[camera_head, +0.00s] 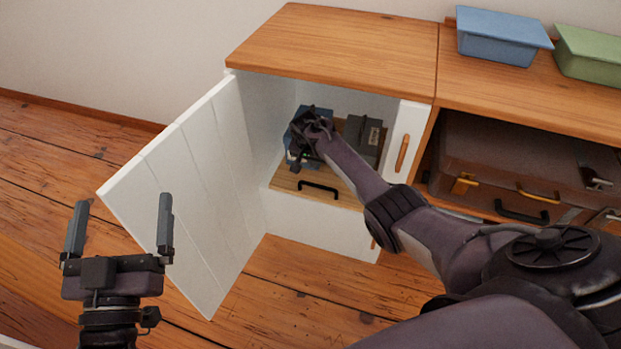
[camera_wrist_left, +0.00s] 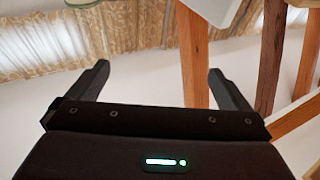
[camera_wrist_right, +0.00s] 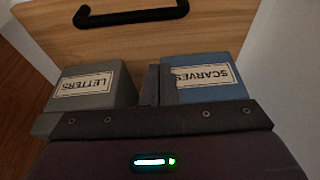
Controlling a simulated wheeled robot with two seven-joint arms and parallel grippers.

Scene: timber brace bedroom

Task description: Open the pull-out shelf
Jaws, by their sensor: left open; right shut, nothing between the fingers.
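The pull-out shelf (camera_head: 333,198) is a wooden board with a black handle (camera_head: 318,188), inside a white cabinet whose door (camera_head: 190,190) stands open to the left. In the right wrist view the board (camera_wrist_right: 215,35) and its handle (camera_wrist_right: 130,15) show at the top. A blue box labelled SCARVES (camera_wrist_right: 207,77) and a grey box labelled LETTERS (camera_wrist_right: 95,85) stand on it. My right gripper (camera_wrist_right: 160,85) is shut and empty, inside the cabinet above the shelf by the boxes, apart from the handle. My left gripper (camera_head: 120,225) is open and empty, outside, left of the door.
A brown suitcase (camera_head: 520,175) lies in the open compartment to the right. A blue lidded box (camera_head: 500,38) and a green box (camera_head: 590,54) stand on the cabinet top. The door beside my left gripper is an obstacle. Wooden floor (camera_head: 300,285) in front is clear.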

